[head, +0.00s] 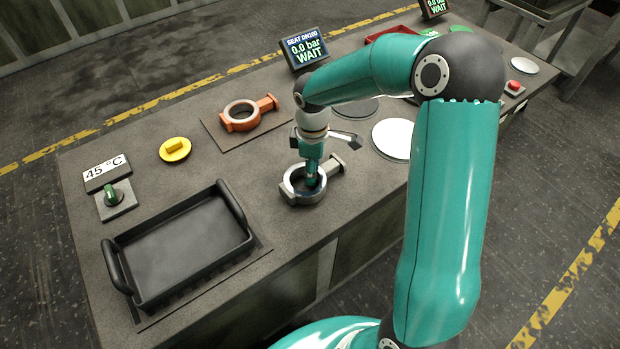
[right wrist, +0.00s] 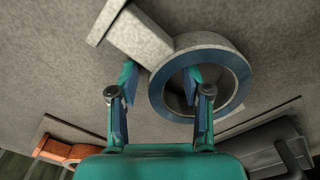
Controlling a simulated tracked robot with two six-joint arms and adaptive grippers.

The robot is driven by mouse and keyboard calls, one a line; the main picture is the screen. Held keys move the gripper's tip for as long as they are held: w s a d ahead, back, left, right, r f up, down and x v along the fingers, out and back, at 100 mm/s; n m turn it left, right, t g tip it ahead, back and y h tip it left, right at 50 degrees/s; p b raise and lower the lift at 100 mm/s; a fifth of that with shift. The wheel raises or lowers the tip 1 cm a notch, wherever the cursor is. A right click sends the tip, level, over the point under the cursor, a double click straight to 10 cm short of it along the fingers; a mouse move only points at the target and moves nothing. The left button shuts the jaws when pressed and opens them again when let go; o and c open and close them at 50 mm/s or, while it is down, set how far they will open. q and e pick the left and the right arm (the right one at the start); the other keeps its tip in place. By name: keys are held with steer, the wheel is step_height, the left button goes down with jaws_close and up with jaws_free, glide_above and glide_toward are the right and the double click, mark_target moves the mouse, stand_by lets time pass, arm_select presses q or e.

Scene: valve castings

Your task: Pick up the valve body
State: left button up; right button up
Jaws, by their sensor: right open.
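A grey metal valve body (head: 302,196), a ring with a blocky neck, lies on the bench near its front edge; it also fills the upper middle of the right wrist view (right wrist: 240,75). My right gripper (head: 311,178) points down at it. In the right wrist view my right gripper (right wrist: 160,88) is open, one finger over the ring's opening and the other outside it beside the neck. I cannot tell whether the fingers touch the ring. An orange valve casting (head: 240,117) of similar shape lies on a dark mat farther back. My left gripper is not in view.
A black handled tray (head: 180,250) stands at front left. A yellow disc (head: 175,149), a dial with a "45 °C" sign (head: 106,172) and a "WAIT" display (head: 303,48) are on the bench. White round plates (head: 393,139) lie to the right, partly behind my arm.

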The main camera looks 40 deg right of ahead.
jaws_close()
steer(key=shift+w+r, duration=0.1)
steer(key=shift+r, duration=0.1)
stand_by(0.5)
